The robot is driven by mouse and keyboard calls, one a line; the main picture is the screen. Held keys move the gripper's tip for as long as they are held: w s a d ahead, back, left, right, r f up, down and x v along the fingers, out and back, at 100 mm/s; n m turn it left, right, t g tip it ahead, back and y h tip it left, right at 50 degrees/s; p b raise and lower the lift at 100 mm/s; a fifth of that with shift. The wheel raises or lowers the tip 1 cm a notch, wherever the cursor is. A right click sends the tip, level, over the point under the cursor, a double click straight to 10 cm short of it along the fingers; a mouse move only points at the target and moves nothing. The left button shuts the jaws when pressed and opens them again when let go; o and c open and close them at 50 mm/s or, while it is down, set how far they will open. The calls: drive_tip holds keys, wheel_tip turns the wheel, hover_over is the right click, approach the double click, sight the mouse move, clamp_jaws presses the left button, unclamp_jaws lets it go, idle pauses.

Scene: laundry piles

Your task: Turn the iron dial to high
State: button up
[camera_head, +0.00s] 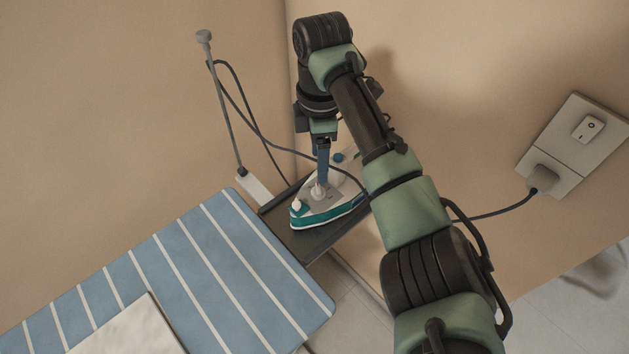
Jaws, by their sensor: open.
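The iron (322,215), white with a teal base, sits on a dark tray (306,245) at the end of the ironing board. A pale dial (319,190) shows on top of the iron. My gripper (321,183) points down over the iron with its fingertips at or just above the dial. I cannot tell whether they touch it. The fingers overlap in this view, and they partly hide the dial and the iron's rear. The dial's setting is too small to read.
The striped blue ironing board (180,270) lies at lower left with a folded pale cloth (130,328) on it. A cord runs from a thin upright rod (222,105) toward the iron. A plug (541,178) and switch (588,129) are on the right wall. Walls stand close behind.

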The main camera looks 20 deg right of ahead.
sight(318, 188)
wheel_tip(318, 188, down, 8)
drive_tip(key=shift+f+p, duration=0.2)
drive_tip(key=shift+p, duration=0.1)
clamp_jaws()
idle(0.3)
